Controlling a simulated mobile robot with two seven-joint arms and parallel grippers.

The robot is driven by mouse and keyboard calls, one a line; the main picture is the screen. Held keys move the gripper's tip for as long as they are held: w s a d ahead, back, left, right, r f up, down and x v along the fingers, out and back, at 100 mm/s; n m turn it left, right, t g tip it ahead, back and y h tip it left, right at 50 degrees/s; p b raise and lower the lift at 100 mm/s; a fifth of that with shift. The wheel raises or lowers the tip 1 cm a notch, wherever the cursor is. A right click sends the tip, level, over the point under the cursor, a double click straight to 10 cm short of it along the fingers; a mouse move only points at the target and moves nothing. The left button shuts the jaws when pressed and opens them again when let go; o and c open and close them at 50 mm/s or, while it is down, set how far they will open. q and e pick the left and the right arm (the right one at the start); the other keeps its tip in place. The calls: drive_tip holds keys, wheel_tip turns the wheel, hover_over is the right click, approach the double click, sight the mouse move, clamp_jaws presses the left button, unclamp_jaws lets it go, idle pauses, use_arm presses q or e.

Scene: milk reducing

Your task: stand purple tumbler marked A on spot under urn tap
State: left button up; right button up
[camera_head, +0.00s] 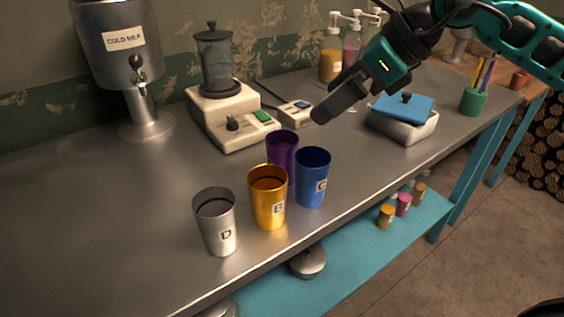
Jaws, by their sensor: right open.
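The purple tumbler (281,145) stands upright on the table behind the gold and blue tumblers, which cover its lower part; no letter shows on its visible side. The urn (117,45) labelled COLD MILK stands at the back left. Its tap (138,75) faces forward above the round metal base (147,127), which is empty. My right gripper (322,114) comes in from the upper right and hangs above the table, up and to the right of the purple tumbler, open and empty. My left gripper is not in view.
A gold tumbler B (268,200), blue tumbler C (312,180) and grey tumbler D (218,225) stand near the front edge. A blender (225,110) stands between urn and tumblers. A blue-lidded box (405,125) is at right. The left tabletop is clear.

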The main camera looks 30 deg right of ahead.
sight(292, 136)
drive_tip(key=x, duration=0.7)
drive_tip(key=s+b+x, duration=0.1)
drive_tip(key=x, duration=0.2)
drive_tip(key=shift+w+a+f, duration=0.25)
drive_tip(key=shift+a+f, duration=0.1)
drive_tip(key=shift+f, duration=0.1)
drive_tip(key=shift+w+a+f, duration=0.25)
drive_tip(key=shift+w+f, duration=0.05)
drive_tip(key=shift+f, duration=0.15)
drive_tip(key=shift+c, duration=0.3)
drive_tip(key=shift+r, duration=0.1)
drive_tip(key=c, duration=1.5)
